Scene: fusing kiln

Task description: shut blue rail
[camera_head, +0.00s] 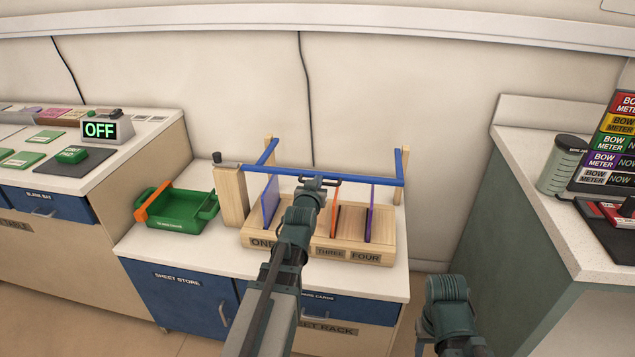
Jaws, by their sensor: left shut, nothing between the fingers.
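The blue rail (265,171) is a frame with a long front bar and two short side arms, above a wooden rack (383,244) with slots labelled ONE, THREE and FOUR. Its left end meets a thick wooden post with a dark knob (220,158); its side arms reach back to thin wooden posts. Upright coloured sheets, one purple (270,199), stand in the rack below it. My left gripper (319,181) is shut and empty at the middle of the front bar, partly covering it; I cannot tell whether it touches. My right arm shows low right, its gripper out of view.
A green tray (178,222) with an orange handle stands left of the rack on the white counter. An OFF display (106,129) sits on the left bench. A grey canister (562,163) and colour-labelled signs stand on the right counter.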

